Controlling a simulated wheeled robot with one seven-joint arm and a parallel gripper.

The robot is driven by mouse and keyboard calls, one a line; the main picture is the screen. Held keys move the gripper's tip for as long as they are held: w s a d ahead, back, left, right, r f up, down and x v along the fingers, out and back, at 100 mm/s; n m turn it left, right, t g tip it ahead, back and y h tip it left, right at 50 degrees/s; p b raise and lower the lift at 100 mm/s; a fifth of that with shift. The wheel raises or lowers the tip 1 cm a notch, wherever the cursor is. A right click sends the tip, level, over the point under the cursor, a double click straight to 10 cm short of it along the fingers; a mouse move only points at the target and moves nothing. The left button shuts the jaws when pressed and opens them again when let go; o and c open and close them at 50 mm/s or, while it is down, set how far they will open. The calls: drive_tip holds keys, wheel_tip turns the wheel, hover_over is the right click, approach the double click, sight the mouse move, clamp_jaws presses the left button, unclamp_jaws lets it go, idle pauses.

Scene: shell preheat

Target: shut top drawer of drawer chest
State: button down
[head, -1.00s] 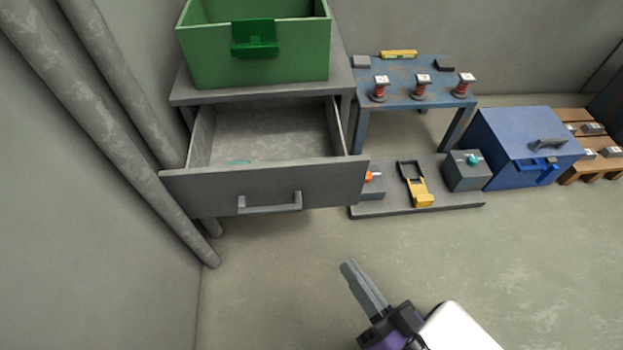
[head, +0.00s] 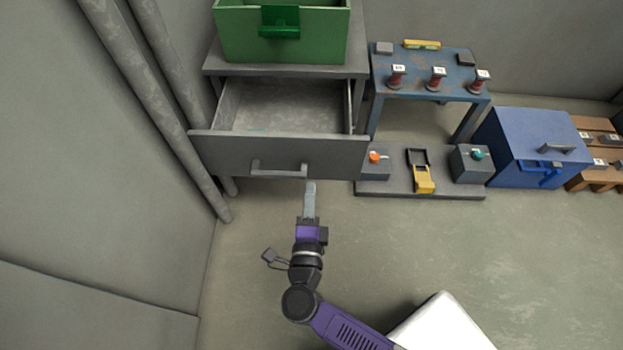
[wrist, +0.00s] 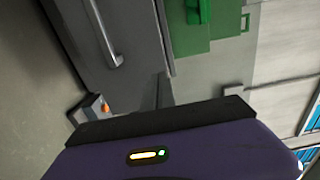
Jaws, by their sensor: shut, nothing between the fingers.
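The grey drawer chest (head: 290,72) stands at the back left in the head view. Its top drawer (head: 225,156) is pulled out, with its inside showing from above. The drawer has a bar handle (head: 279,173) on its front, which also shows in the wrist view (wrist: 103,35). A small teal thing lies inside the drawer, mostly hidden by the front panel. My gripper (head: 310,186) is shut and empty. In the head view its fingertips appear just below the drawer front, right of the handle; I cannot tell whether they touch it.
A green open bin (head: 235,40) sits on top of the chest. To the right are a blue table (head: 440,85) with several small things, a low grey platform (head: 390,189) with devices, and a blue box (head: 525,135). Pipes (head: 130,90) run along the left wall. The front floor is clear.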

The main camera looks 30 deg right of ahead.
sight(313, 142)
drive_tip(key=b+x, duration=0.3)
drive_tip(key=x, duration=0.9)
drive_tip(key=shift+w+d+b, duration=0.15)
drive_tip(key=shift+w+b, duration=0.05)
drive_tip(key=shift+b, duration=0.1)
drive_tip(key=b+x, duration=0.4)
drive_tip(key=x, duration=2)
drive_tip(key=shift+w+d, duration=0.15)
drive_tip(key=shift+w, duration=0.05)
